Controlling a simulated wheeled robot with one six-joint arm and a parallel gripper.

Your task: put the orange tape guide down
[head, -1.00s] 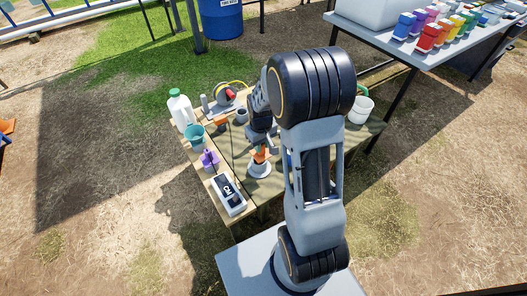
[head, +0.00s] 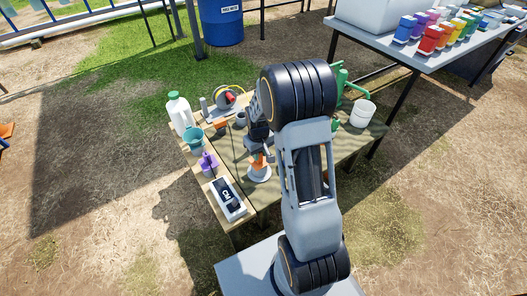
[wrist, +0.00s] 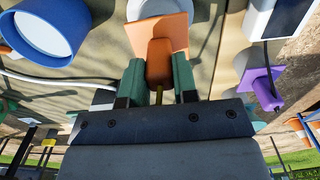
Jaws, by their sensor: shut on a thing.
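The orange tape guide (wrist: 158,62) is between the green-padded fingers of my gripper (wrist: 158,82) in the wrist view, with its flat plate beyond the fingertips. My gripper is shut on its narrower block. In the head view my gripper (head: 258,148) points down over the worktable, with the orange guide (head: 257,161) below it. A white round base (head: 259,173) stands directly under the guide. I cannot tell whether the guide touches this base. A white part of it shows behind the plate in the wrist view.
On the table's left stand a white device with a dark screen (head: 228,199), a purple piece (head: 208,161), a teal cup (head: 195,138) and a white jug (head: 179,112). A tape reel (head: 227,97) is behind. A white bucket (head: 362,113) stands right. My arm hides the table's middle.

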